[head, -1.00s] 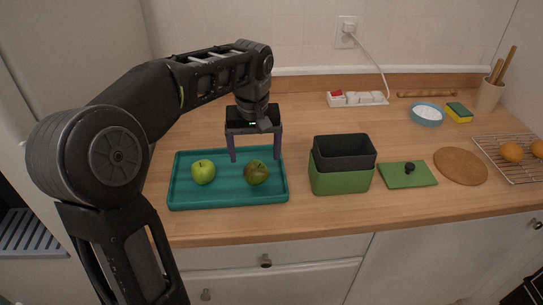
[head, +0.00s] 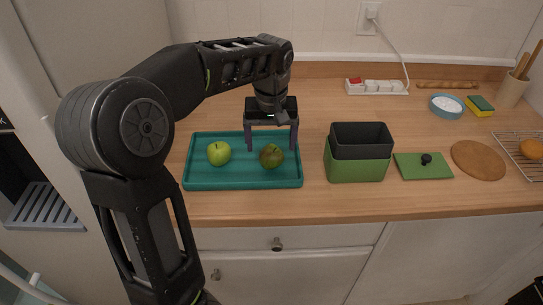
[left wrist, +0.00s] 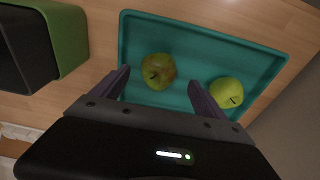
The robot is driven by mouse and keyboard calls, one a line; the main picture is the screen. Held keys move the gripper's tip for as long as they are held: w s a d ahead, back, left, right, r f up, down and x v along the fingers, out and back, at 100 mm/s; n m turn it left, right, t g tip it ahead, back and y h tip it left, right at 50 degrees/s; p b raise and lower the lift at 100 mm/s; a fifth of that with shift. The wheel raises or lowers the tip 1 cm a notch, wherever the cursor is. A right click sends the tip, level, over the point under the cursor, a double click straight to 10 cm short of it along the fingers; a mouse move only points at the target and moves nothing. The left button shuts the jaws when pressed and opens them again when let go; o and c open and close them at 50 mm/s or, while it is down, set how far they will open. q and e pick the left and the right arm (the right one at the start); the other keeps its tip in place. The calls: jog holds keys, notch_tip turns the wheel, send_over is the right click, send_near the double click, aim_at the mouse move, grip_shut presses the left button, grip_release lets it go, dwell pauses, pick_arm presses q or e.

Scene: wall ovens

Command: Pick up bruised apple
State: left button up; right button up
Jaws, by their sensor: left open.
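The bruised apple (head: 271,156), dull green with brown patches, sits in the right part of a teal tray (head: 241,180). It also shows in the left wrist view (left wrist: 158,71). A clean bright green apple (head: 219,153) sits to its left in the tray and shows in the left wrist view (left wrist: 227,93). My left gripper (head: 271,147) is open above the right half of the tray, its fingers pointing down around the bruised apple's sides in the head view. In the left wrist view the bruised apple lies just ahead of and between the fingertips (left wrist: 158,80), not gripped. My right gripper is out of view.
A green box with a dark insert (head: 358,165) stands right of the tray. Beyond it lie a green lid (head: 424,166) and a round brown board (head: 478,160). A power strip (head: 377,87) is at the back. Bare counter lies between tray and box.

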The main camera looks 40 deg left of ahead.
aim_at(272, 151)
pick_arm(q)
jog(key=f, duration=0.5)
jog(key=shift+w+a+p, duration=0.15)
jog(key=shift+w+p, duration=0.2)
jog(key=shift+p, duration=0.05)
jog(key=shift+c, duration=0.5)
jog(key=c, duration=1.5)
jog(key=shift+r, duration=0.1)
notch_tip(272, 151, up, 10)
jog(key=shift+f, duration=0.1)
